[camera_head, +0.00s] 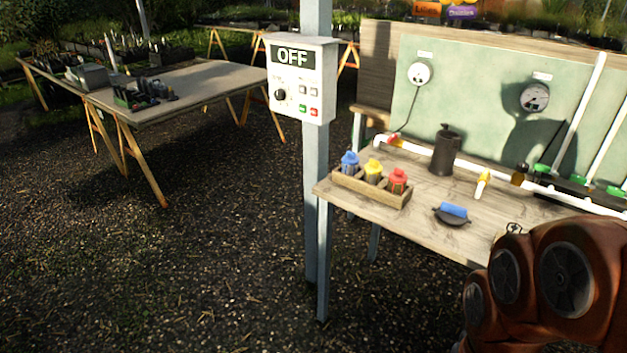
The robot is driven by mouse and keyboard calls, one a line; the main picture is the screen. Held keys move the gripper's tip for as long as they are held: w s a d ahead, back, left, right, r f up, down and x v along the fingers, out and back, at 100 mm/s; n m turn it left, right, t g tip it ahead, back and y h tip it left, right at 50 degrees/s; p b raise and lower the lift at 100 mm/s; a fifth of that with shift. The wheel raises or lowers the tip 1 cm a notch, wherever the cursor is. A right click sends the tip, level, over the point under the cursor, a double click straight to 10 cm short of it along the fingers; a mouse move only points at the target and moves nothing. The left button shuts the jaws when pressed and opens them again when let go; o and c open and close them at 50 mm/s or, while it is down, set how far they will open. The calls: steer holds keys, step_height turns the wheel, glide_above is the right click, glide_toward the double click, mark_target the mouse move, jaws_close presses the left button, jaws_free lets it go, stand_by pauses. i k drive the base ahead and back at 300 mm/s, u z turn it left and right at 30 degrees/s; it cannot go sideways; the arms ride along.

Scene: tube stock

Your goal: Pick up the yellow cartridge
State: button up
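The yellow cartridge (373,169) stands upright in a small wooden box (362,193) at the left front corner of the wooden workbench (415,221). It is the middle one of three, with a blue cartridge (350,162) to its left and a red cartridge (398,180) to its right. Their lower parts are hidden by the box wall. Part of my orange arm shows at the lower right, to the right of the box and nearer the camera. My gripper is not in view.
A grey post with a control box (301,80) reading OFF stands left of the bench. A dark canister (445,150), a blue-handled item (453,211) and white pipes are on the bench. Another table (190,88) stands at the back left. Open gravel lies between.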

mark_target(374, 170)
steer(key=u, duration=0.1)
steer(key=k, duration=0.6)
steer(key=u, duration=0.75)
steer(key=i, duration=1)
steer(key=u, duration=0.4)
steer(key=i, duration=1.15)
steer(key=z, duration=0.8)
steer(key=i, duration=0.4)
steer(key=z, duration=0.3)
